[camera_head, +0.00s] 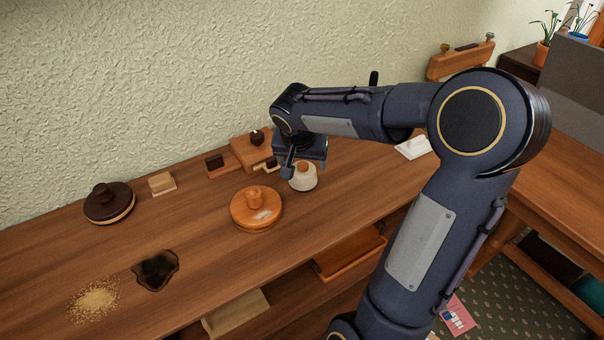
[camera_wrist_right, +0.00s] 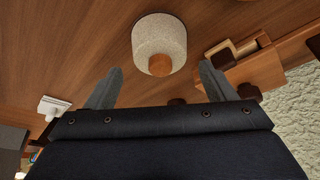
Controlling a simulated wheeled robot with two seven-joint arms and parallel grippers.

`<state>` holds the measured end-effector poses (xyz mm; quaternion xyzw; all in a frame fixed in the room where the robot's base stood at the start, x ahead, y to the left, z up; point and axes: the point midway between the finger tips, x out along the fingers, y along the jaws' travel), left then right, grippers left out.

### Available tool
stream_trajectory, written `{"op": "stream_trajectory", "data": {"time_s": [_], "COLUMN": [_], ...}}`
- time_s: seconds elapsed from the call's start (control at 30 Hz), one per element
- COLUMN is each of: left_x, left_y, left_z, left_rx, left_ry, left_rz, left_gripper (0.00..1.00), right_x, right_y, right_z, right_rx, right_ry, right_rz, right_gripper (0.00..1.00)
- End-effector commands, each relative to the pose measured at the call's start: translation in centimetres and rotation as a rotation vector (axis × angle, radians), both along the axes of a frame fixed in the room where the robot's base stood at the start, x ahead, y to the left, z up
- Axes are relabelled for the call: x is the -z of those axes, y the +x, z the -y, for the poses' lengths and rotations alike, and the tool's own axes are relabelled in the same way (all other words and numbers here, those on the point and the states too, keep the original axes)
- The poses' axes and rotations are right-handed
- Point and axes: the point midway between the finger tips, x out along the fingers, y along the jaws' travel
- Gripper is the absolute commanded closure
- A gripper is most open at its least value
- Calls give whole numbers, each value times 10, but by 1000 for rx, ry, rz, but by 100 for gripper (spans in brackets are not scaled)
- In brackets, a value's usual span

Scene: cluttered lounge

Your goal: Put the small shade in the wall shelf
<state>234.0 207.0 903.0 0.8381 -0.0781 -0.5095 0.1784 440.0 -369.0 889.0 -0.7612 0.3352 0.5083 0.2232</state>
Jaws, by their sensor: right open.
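The small shade looks to be the pale, speckled round piece with a wooden knob (camera_head: 303,180), upright on the long wooden table. It also shows in the right wrist view (camera_wrist_right: 160,36), ahead of and between the two finger lines. My right gripper (camera_head: 290,168) is open, low over the table beside the shade. In the right wrist view its fingers (camera_wrist_right: 161,72) are spread apart with nothing held between them. I cannot tell whether a finger touches the shade. No wall shelf can be made out with certainty. My left gripper is out of view.
An orange lidded round box (camera_head: 256,210) stands close by the shade. Wooden blocks (camera_head: 252,152) lie behind it. A dark round lidded box (camera_head: 108,204), a dark spill (camera_head: 156,270) and crumbs (camera_head: 94,300) are at left. A wooden piece with knobs (camera_head: 460,58) is at back right.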

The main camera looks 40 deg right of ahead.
Motion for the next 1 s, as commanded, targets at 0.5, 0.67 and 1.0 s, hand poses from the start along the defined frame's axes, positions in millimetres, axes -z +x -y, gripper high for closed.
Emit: {"op": "stream_trajectory", "data": {"time_s": [0.5, 0.67, 1.0], "left_x": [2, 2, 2], "left_y": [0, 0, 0], "left_z": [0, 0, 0], "left_rx": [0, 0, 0], "left_ry": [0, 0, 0], "left_rz": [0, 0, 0], "left_gripper": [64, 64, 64], "right_x": [29, 29, 29], "right_y": [8, 8, 8], "right_z": [8, 8, 8], "right_rx": [-1, -1, -1], "right_ry": [0, 1, 0], "right_rz": [0, 0, 0], "right_gripper": [27, 48, 70]}}
